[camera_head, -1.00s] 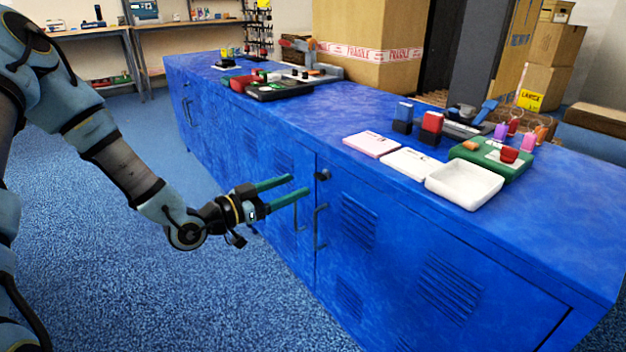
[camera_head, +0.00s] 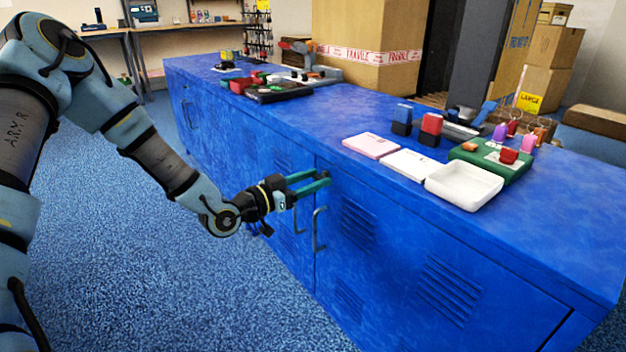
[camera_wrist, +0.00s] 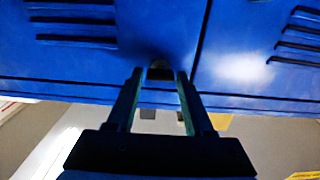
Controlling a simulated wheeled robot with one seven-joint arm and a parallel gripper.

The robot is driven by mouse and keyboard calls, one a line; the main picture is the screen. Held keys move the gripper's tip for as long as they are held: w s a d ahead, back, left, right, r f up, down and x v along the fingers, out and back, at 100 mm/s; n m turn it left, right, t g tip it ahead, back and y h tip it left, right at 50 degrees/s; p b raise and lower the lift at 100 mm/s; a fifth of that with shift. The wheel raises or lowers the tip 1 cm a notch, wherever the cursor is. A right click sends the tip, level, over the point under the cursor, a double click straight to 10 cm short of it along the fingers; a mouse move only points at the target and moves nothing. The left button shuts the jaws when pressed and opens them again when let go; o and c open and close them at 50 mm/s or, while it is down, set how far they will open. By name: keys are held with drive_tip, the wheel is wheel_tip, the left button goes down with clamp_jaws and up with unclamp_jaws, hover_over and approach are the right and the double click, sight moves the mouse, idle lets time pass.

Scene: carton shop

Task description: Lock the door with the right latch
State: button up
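The right latch (camera_wrist: 160,68) is a small dark knob on the blue cabinet front, near the top of the right door (camera_head: 395,235) by the seam between two doors. In the wrist view it shows between the fingertips of my gripper (camera_wrist: 160,76). In the head view my gripper (camera_head: 323,177) reaches the door front and hides the latch. Its two green fingers are parted, one on each side of the latch. I cannot tell whether they touch it. The right door looks closed, flush with the front.
A bar handle (camera_head: 316,230) stands out from the right door just below my gripper. The blue cabinet top (camera_head: 560,220) holds a white tray (camera_head: 463,187), a pink pad (camera_head: 370,146) and several small items. The floor (camera_head: 180,290) before the cabinet is clear.

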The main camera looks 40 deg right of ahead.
clamp_jaws()
drive_tip(key=shift+n, duration=0.3)
drive_tip(key=n+p, duration=0.2)
drive_tip(key=n, duration=0.1)
drive_tip(key=shift+w+n, duration=0.1)
drive_tip(key=shift+n, duration=0.3)
drive_tip(key=n+p, duration=0.1)
drive_tip(key=n, duration=0.3)
drive_tip(key=shift+n, duration=0.3)
drive_tip(key=n+p, duration=0.1)
drive_tip(key=n, duration=0.3)
drive_tip(key=shift+w+f, duration=0.1)
drive_tip(key=shift+f+n, duration=0.1)
drive_tip(key=shift+n, duration=2.3)
